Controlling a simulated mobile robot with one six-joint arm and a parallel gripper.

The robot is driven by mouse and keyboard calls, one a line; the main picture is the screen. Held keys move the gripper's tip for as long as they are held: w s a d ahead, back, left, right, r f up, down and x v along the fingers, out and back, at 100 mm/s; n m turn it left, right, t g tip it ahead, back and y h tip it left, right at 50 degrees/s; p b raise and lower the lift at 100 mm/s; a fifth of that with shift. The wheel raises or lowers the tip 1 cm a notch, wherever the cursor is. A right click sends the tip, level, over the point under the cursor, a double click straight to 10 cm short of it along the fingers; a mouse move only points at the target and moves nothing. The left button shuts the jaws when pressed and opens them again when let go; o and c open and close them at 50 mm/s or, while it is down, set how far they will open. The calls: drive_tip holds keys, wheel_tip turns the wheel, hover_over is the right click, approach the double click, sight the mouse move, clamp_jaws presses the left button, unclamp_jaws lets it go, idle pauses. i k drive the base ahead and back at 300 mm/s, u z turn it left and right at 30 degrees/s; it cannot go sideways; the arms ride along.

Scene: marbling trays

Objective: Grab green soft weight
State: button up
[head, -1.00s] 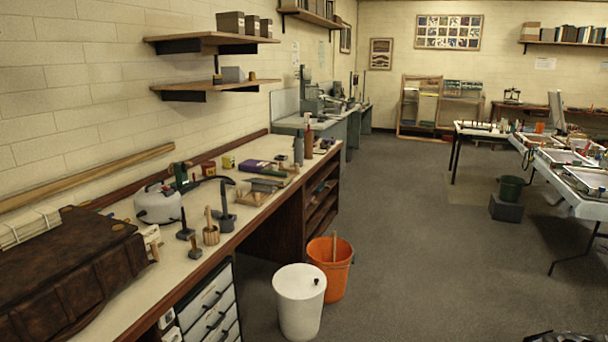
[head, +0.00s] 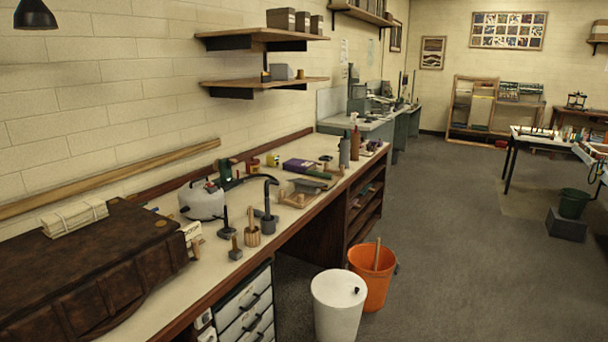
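I cannot make out a green soft weight for certain. A small dark green object (head: 225,170) stands on the long workbench (head: 310,212), behind the white rounded appliance (head: 201,200); it is too small to tell what it is. My gripper is not in view.
A brown leather case (head: 85,262) fills the bench's near end; small tools and a purple box (head: 299,166) lie farther along. A white bin (head: 338,305) and an orange bucket (head: 371,285) stand before the bench. A dark green bucket (head: 573,203) is at right. The grey floor between is clear.

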sight(309, 172)
drive_tip(key=u, duration=0.2)
drive_tip(key=i, duration=1.45)
drive_tip(key=z, duration=4.45)
drive_tip(key=i, duration=0.1)
drive_tip(key=u, duration=2.6)
drive_tip(key=i, duration=0.65)
drive_tip(key=u, duration=0.05)
